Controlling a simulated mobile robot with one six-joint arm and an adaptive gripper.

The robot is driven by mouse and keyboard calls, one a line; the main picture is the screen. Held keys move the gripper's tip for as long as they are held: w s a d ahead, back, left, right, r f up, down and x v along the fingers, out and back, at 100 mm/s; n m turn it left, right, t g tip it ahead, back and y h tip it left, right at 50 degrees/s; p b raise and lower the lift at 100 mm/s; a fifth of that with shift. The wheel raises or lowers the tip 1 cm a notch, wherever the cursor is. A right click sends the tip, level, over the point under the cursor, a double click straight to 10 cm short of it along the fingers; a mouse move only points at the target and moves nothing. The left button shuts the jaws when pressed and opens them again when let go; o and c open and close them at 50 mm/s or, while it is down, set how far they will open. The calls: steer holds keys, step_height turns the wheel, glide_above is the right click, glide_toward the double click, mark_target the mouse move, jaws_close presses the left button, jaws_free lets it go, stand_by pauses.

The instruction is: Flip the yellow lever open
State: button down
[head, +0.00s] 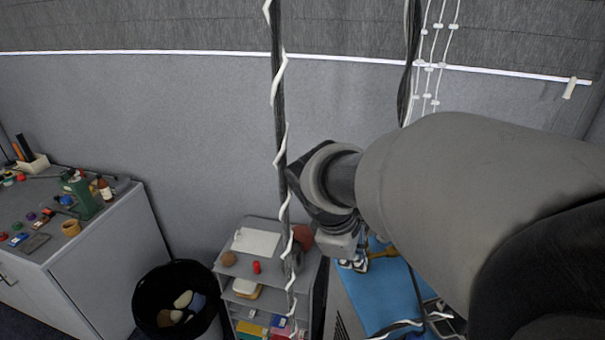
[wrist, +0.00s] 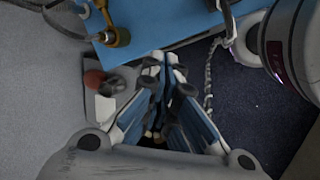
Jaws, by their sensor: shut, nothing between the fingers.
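A yellow-brown part that looks like the lever (head: 384,252) shows on the blue cloth (head: 385,295) in the head view, just right of my gripper (head: 352,264). In the wrist view a similar yellow part (wrist: 121,37) is at the upper left, over the blue cloth's edge. My gripper's fingertips (wrist: 162,60) are together, with nothing between them. They are below and right of the yellow part, apart from it in the picture. My arm hides part of the cloth in the head view, and I cannot tell the lever's position clearly.
A grey shelf unit (head: 236,272) with a red can (head: 256,267) stands left of the blue-topped table. A black bin (head: 150,315) is farther left, beside a cluttered grey cabinet (head: 118,235). A cable-wrapped pole (head: 281,120) stands in front of the wall.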

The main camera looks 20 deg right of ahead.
steer(key=w+d+f+n+g+h+p, duration=0.2)
steer(key=w+d+n+p, duration=0.3)
steer(key=d, duration=0.6)
steer(key=shift+w+d+f+n, duration=0.25)
steer(key=shift+w+n, duration=0.4)
steer(key=shift+n, duration=0.55)
steer(key=x, duration=0.4)
steer(key=b+x, duration=0.1)
steer(key=x, duration=0.4)
steer(key=b+x, duration=0.1)
steer(key=x, duration=0.4)
steer(key=shift+s+d+r, duration=0.2)
steer(key=shift+d, duration=0.05)
